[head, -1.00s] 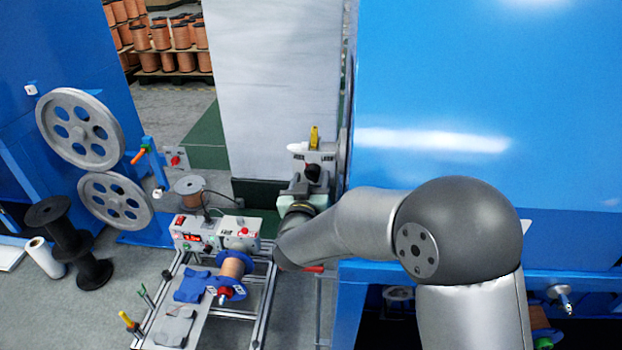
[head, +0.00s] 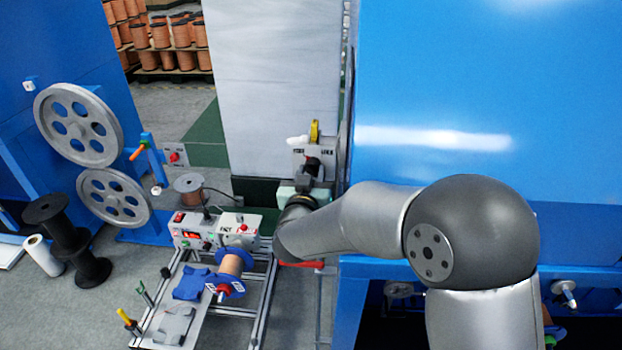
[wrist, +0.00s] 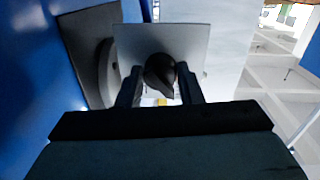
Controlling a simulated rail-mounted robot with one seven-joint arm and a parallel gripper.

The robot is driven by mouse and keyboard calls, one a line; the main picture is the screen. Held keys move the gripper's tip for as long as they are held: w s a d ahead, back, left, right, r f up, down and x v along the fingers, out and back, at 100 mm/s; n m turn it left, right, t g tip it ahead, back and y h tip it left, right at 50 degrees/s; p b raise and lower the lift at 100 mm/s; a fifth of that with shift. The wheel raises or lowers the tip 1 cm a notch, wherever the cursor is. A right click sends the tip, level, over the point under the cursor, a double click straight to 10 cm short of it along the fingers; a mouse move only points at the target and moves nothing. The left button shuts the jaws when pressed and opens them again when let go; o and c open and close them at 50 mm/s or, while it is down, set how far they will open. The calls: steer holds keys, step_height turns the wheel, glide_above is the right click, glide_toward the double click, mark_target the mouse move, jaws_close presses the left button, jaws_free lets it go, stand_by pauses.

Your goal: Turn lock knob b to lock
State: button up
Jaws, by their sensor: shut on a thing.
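The black lock knob (wrist: 160,72) sits on the face of a grey plate (wrist: 190,42) in the wrist view. My gripper (wrist: 159,84) has one finger on each side of the knob and is shut on it. In the head view the knob (head: 313,163) is a small dark shape low on the grey lock box (head: 328,156), which has printed labels left and right of its middle. My gripper (head: 314,176) reaches up to the box from below, and the fingertips are partly hidden there. I cannot tell the knob's exact angle.
A yellow part (head: 314,131) and a white handle (head: 297,141) stand on top of the box. A blue machine cabinet (head: 480,100) fills the right. A control box (head: 212,232) and a copper spool (head: 230,266) on a bench frame are at lower left.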

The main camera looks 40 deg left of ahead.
steer(key=m+b, duration=0.8)
steer(key=b, duration=0.1)
steer(key=shift+f+g, duration=0.2)
steer(key=shift+g, duration=0.1)
steer(key=shift+r+m+g+y+b, duration=0.15)
steer(key=shift+m+g+y+b, duration=0.05)
steer(key=shift+m+b, duration=1.8)
steer(key=shift+r+m+g+y+b, duration=0.15)
steer(key=shift+m+g+y+b, duration=0.05)
steer(key=shift+m+b, duration=1.75)
steer(key=shift+r, duration=0.1)
steer(key=o, duration=1)
steer(key=shift+s, duration=0.15)
